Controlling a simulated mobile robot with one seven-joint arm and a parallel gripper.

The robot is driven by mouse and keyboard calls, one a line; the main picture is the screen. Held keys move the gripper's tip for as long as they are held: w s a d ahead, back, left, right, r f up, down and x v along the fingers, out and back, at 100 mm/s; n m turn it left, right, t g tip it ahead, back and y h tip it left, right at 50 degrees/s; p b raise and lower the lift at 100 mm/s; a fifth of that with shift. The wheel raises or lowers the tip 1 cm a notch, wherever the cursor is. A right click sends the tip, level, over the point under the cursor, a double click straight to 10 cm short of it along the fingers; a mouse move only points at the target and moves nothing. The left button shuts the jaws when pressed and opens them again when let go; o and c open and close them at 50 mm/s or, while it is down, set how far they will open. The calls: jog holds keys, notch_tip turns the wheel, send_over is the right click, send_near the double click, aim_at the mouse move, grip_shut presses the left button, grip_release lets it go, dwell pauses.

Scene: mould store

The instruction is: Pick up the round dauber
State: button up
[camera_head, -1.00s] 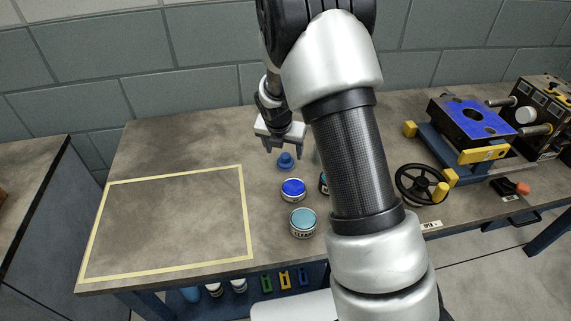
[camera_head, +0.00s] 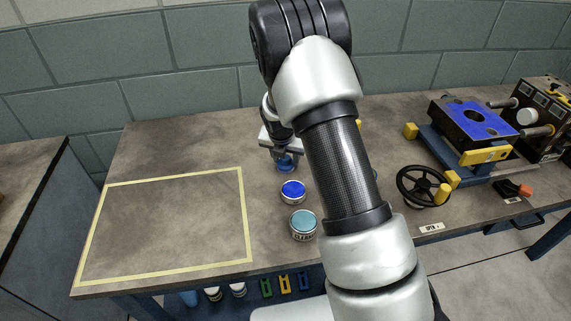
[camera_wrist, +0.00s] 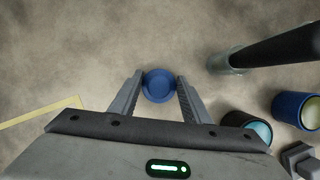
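The round dauber (camera_head: 286,166) is a small blue round piece standing on the worktop, behind the blue-topped tin. In the wrist view the dauber (camera_wrist: 158,86) shows from above as a blue disc. My gripper (camera_head: 284,159) is low over it, pointing down. In the wrist view my gripper (camera_wrist: 159,77) has one finger on each side of the dauber, close to its edges with only narrow gaps. The gripper looks open around it. The dauber's lower part is hidden.
A tin with a blue top (camera_head: 292,191) and a cleaner tin (camera_head: 303,223) stand in front of the dauber. A yellow-taped rectangle (camera_head: 245,215) on the left is empty. A hand wheel (camera_head: 420,186) and a blue-topped machine (camera_head: 475,118) are at the right.

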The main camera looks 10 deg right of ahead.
jog(key=shift+c, duration=1.2)
notch_tip(320, 180, up, 10)
jog(key=shift+r+p, duration=0.1)
jog(key=shift+p, duration=1.05)
jog(key=o, duration=0.5)
jog(key=shift+c, duration=1.3)
